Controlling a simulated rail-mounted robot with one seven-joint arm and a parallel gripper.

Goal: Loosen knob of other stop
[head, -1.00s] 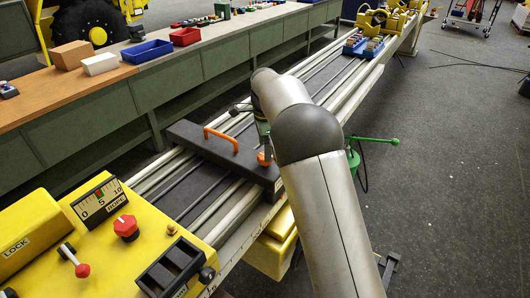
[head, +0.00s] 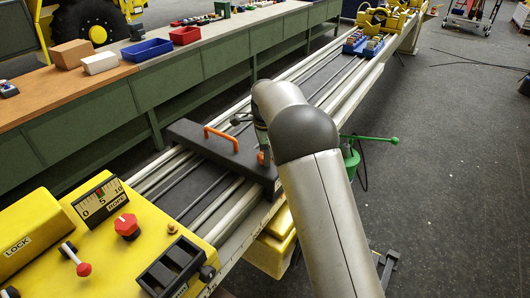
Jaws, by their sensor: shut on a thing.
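A dark stop block (head: 215,151) with an orange handle (head: 220,138) lies across the rails of the long bed, in the middle of the head view. A small orange knob (head: 261,158) shows at the right end of this block. My gripper (head: 262,149) points down at the knob and is shut on it. My arm hides part of the gripper and the block's right end. The fingertips are small and partly covered, so the exact grip is hard to see.
A yellow control box (head: 120,235) with a red knob (head: 127,226) and levers stands at the near left. A green lever (head: 375,138) sticks out right of the bed. A blue tray (head: 362,46) sits farther along the rails. The floor at right is mostly clear.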

